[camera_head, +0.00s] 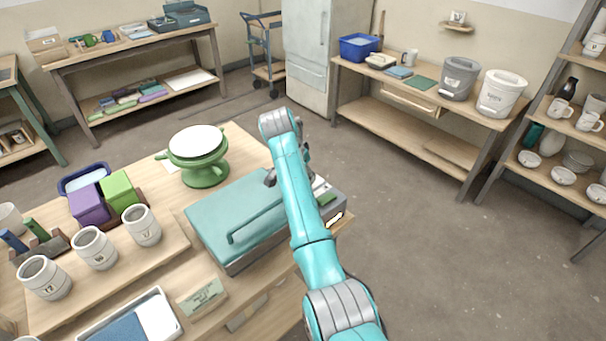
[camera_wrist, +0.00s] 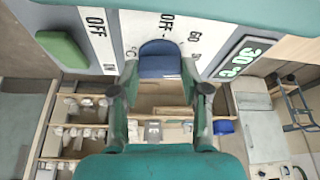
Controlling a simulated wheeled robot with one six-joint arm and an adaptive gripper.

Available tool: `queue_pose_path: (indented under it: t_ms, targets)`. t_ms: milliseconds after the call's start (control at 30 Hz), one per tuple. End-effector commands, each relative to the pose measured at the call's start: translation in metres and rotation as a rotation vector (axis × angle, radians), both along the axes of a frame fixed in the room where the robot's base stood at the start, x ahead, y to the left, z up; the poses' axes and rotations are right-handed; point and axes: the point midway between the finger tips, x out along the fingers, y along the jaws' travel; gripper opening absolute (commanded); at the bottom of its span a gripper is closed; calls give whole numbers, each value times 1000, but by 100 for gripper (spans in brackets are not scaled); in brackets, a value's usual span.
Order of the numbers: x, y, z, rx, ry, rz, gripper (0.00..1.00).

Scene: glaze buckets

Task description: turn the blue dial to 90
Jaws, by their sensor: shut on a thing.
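The blue dial (camera_wrist: 160,62) sits on the white front panel of a teal-lidded device, in the wrist view. Printed around it are OFF, 60 and a partly cut-off 90. My gripper (camera_wrist: 161,75) has one finger on each side of the dial and is shut on it. I cannot read where the dial points. The panel's display (camera_wrist: 238,58) reads 30 °C. A green switch (camera_wrist: 62,50) with OFF and ON labels is at the left. In the head view the teal-lidded device (camera_head: 225,205) lies on the bench, and my arm hides the dial.
A green turntable (camera_head: 205,172) stands behind the device. White cups (camera_head: 95,248) and purple and green blocks stand on its left. A small card (camera_head: 202,297) lies in front. Open floor (camera_head: 420,240) lies right of the bench, before shelves with pottery.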

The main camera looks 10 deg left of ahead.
Motion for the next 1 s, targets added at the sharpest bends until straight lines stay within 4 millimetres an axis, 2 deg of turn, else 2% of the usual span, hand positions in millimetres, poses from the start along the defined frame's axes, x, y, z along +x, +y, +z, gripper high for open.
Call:
queue_pose_path:
  t_ms: [400,900,933,1000]
  targets:
    - [0,1,0,1,2,-164,11]
    - [0,1,0,0,2,-179,11]
    - [0,1,0,0,2,-179,51]
    - [0,1,0,0,2,-179,68]
